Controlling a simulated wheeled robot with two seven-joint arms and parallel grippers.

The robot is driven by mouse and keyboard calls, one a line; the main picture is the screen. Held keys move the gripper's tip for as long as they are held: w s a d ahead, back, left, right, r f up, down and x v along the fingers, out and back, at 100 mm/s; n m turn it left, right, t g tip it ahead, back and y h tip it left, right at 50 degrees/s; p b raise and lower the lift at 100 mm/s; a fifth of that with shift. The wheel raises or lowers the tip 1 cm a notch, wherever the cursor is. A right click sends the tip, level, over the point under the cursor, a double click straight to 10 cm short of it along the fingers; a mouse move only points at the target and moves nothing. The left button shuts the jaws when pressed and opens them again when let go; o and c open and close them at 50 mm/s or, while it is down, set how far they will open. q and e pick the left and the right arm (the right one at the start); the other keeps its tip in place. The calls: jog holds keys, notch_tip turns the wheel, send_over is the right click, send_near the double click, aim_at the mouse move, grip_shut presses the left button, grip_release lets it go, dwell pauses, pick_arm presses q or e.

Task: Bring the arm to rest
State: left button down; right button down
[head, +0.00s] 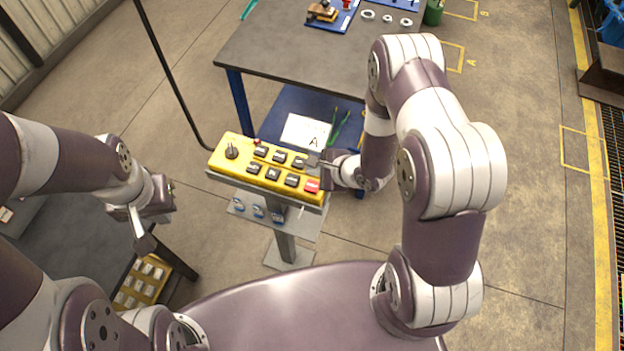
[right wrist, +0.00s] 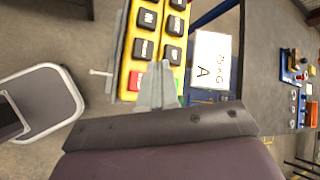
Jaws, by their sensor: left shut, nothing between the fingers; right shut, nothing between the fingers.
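My right gripper (head: 316,160) is at the right end of a yellow control box (head: 224,160) with several black buttons and a red one (head: 312,185). In the right wrist view the shut fingers (right wrist: 156,88) lie over the box's end (right wrist: 125,86), partly hiding the red button and a green one. I cannot tell whether the fingers touch the box. My left gripper (head: 146,243) is shut and empty at the left, apart from the box and above a dark surface.
The box stands on a grey post (head: 285,245) with a small shelf. Behind it is a dark-topped table (head: 290,45) with blue legs and a lower shelf holding a sheet marked A (head: 305,131). A black cable (head: 160,60) rises from the box.

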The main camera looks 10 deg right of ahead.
jog(key=shift+f, duration=0.1)
dwell(0.6)
jog(key=s+d+f+n+g+h+b, duration=0.1)
jog(key=s+d+f+n+g+h, duration=0.35)
jog(key=n, duration=0.45)
jog(key=s+r+n+g+h+b, duration=0.1)
jog(key=s+r+n+b, duration=0.7)
jog(key=b, duration=0.5)
jog(key=s+d+n, duration=0.1)
jog(key=n, duration=0.1)
jog(key=shift+s+r+n+g, duration=0.2)
jog(key=shift+r+n+g, duration=0.1)
jog(key=shift+r+g, duration=0.05)
jog(key=shift+w, duration=0.15)
